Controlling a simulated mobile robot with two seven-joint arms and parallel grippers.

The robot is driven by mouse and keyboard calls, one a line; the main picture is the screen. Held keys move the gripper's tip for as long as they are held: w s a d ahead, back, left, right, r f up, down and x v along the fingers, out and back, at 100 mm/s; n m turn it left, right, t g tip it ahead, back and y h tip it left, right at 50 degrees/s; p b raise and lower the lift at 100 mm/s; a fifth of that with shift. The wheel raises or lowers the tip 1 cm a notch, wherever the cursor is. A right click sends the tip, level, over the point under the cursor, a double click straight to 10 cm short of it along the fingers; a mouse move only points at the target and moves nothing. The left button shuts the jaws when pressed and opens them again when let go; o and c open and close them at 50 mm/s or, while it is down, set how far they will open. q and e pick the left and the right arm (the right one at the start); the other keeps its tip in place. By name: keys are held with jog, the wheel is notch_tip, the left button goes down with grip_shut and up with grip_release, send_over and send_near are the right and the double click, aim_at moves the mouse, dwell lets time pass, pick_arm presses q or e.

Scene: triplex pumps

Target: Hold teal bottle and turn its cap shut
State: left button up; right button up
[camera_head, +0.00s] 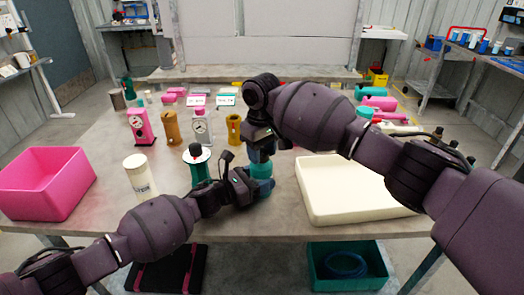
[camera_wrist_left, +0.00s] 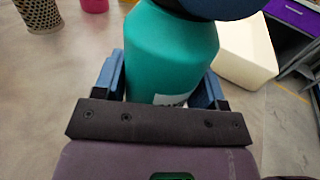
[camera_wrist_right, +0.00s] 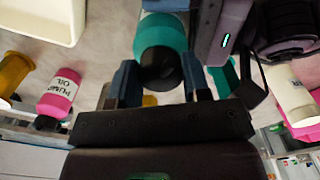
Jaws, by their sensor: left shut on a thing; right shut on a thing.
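The teal bottle (camera_head: 261,171) stands upright near the front middle of the table. My left gripper (camera_wrist_left: 165,80) is shut on its body from the side, with one blue finger on each side; the bottle also fills the middle of the left wrist view (camera_wrist_left: 170,55). A dark cap (camera_wrist_right: 158,70) shows on the bottle in the right wrist view. My right gripper (camera_wrist_right: 160,85) is above the bottle with its fingers shut on either side of the cap. In the head view the right gripper largely hides the cap, so I cannot tell how far it is screwed down.
A cream tray (camera_head: 360,215) lies right of the bottle. A pink bin (camera_head: 78,202) and a white bottle (camera_head: 137,172) stand left. A pink pump oil bottle (camera_wrist_right: 58,95) shows in the right wrist view. Several pump parts stand behind. A teal crate (camera_head: 322,272) is below the table.

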aim_at(262, 152)
jog(key=shift+m, duration=0.8)
jog(key=o, duration=0.9)
jog(key=shift+o, duration=0.2)
jog(key=shift+r, duration=0.15)
notch_tip(262, 152, up, 12)
